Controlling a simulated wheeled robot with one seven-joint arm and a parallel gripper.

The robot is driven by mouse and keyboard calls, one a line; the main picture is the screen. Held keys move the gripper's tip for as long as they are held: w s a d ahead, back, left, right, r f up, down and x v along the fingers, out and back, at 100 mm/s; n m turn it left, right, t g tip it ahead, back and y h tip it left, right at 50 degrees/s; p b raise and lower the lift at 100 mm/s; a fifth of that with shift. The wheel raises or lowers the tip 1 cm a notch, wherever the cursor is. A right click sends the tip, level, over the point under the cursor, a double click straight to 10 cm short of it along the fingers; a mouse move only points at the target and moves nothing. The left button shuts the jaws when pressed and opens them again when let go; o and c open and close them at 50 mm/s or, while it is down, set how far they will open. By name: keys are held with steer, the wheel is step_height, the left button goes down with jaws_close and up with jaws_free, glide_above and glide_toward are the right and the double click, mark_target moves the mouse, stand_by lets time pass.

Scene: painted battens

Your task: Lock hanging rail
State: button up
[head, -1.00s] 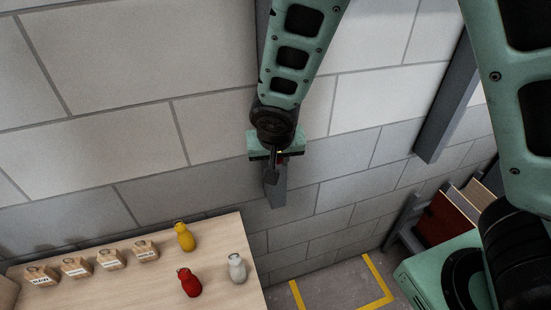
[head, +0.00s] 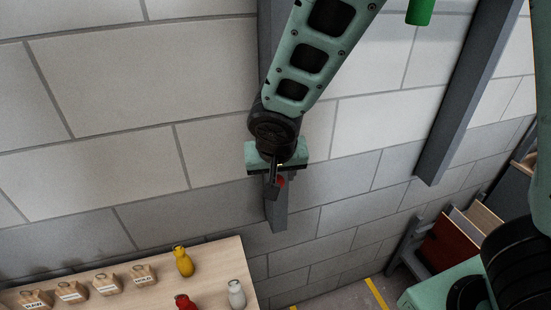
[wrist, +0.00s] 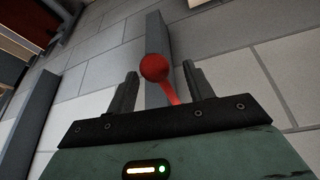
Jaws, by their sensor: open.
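A red lever with a round red knob (wrist: 154,67) stands in front of a grey upright post (wrist: 155,35) in the wrist view. My gripper (wrist: 160,72) is open, with one finger on each side of the lever. No finger clearly touches it. In the head view my gripper (head: 273,185) is at the lower end of the grey post (head: 278,215), and the red knob (head: 281,182) shows just beside a finger. My wrist hides the lever's base. A green cylinder (head: 420,10) shows at the top edge; I cannot tell whether it belongs to the hanging rail.
A wooden table (head: 215,265) at the lower left holds several labelled blocks (head: 105,283), a yellow bottle (head: 183,262), a red bottle (head: 185,302) and a white bottle (head: 236,294). A second grey post (head: 450,120) stands on the right. The block wall lies close behind my gripper.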

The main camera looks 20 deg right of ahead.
steer(key=v, duration=0.7)
steer(key=shift+r, duration=0.4)
steer(key=shift+s, duration=0.1)
steer(key=shift+c, duration=0.3)
